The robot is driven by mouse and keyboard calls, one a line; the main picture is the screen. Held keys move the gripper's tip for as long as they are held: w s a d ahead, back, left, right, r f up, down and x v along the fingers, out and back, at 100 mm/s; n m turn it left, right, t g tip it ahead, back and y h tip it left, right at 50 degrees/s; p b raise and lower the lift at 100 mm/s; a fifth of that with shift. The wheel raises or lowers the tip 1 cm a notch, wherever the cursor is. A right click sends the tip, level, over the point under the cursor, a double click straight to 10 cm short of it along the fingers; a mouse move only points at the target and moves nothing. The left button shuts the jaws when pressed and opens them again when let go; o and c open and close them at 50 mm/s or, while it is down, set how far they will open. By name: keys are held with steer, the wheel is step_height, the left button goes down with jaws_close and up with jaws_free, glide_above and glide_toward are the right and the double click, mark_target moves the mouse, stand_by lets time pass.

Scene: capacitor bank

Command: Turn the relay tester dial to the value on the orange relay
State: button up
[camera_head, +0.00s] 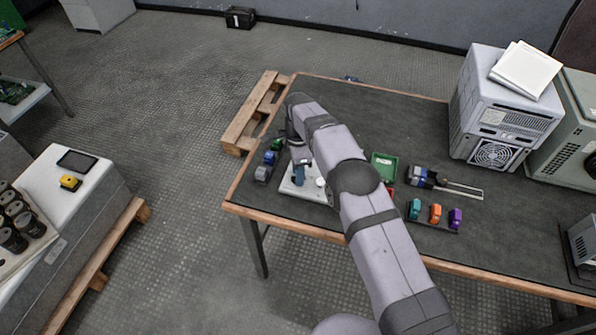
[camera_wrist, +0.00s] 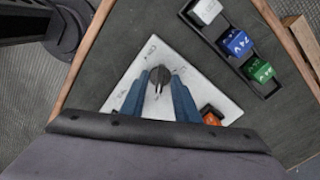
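The relay tester is a white plate (camera_wrist: 125,85) with a dark round dial (camera_wrist: 160,75) and small markings that are too blurred to read. It also shows in the head view (camera_head: 290,188), partly behind my arm. My gripper (camera_wrist: 159,78) is open, its blue fingers on either side of the dial with small gaps visible. An orange relay (camera_head: 435,214) stands in a tray between a teal and a purple one; its value is not readable. An orange block (camera_wrist: 211,117) in a dark holder sits by the plate's right side in the wrist view, partly hidden by my gripper.
A dark tray holds a grey relay (camera_wrist: 207,10), a blue relay (camera_wrist: 236,42) and a green relay (camera_wrist: 260,69). A green box (camera_head: 384,165) and a caliper-like tool (camera_head: 440,182) lie right of my arm. A large grey cabinet (camera_head: 500,110) stands farther right.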

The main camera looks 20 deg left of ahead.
jaws_close()
steer(key=shift+n, duration=0.4)
steer(key=n+b, duration=0.1)
steer(key=n, duration=0.3)
steer(key=shift+b, duration=0.35)
steer(key=n, duration=0.6)
steer(key=shift+n, duration=0.4)
steer(key=n, duration=1.2)
steer(key=shift+r, duration=0.1)
steer(key=shift+n, duration=0.3)
